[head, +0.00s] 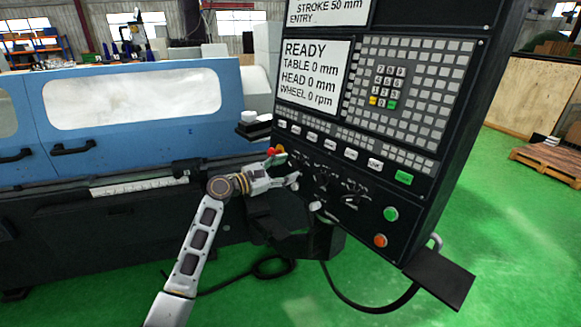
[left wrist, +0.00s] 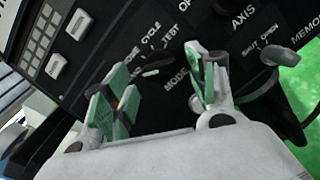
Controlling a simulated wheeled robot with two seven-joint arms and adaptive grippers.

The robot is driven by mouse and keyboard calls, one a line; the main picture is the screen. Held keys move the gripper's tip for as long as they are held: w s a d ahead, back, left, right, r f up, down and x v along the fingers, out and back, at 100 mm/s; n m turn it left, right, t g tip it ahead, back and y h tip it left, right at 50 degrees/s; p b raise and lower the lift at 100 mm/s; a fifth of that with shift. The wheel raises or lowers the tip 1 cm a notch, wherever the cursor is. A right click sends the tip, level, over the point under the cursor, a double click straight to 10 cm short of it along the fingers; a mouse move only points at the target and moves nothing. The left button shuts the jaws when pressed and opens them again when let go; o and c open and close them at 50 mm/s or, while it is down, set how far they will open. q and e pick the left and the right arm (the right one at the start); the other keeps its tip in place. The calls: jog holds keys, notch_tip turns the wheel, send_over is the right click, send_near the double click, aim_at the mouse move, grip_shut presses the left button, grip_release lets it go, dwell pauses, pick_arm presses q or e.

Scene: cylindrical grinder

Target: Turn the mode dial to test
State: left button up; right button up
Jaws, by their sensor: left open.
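The control panel (head: 365,150) stands tilted in the head view, with a row of dark dials on its lower part. In the left wrist view the mode dial (left wrist: 158,64) is a dark knob, partly in shadow, beside the labels CYCLE, TEST and MODE. Its exact setting is hard to tell. My left gripper (head: 293,180) is at the panel's lower left. In the left wrist view the left gripper (left wrist: 161,80) is open, its green-padded fingers on either side of the dial's place, with no contact visible. My right gripper is out of view.
Green (head: 391,214) and orange (head: 380,240) buttons sit lower right. A shelf (head: 440,277) juts out below. The blue grinder (head: 190,125) stands behind my left arm.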

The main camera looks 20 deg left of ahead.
aim_at(296, 166)
pick_arm(q)
jog(key=shift+x, duration=1.15)
jog(key=shift+c, duration=0.2)
jog(key=c, duration=1)
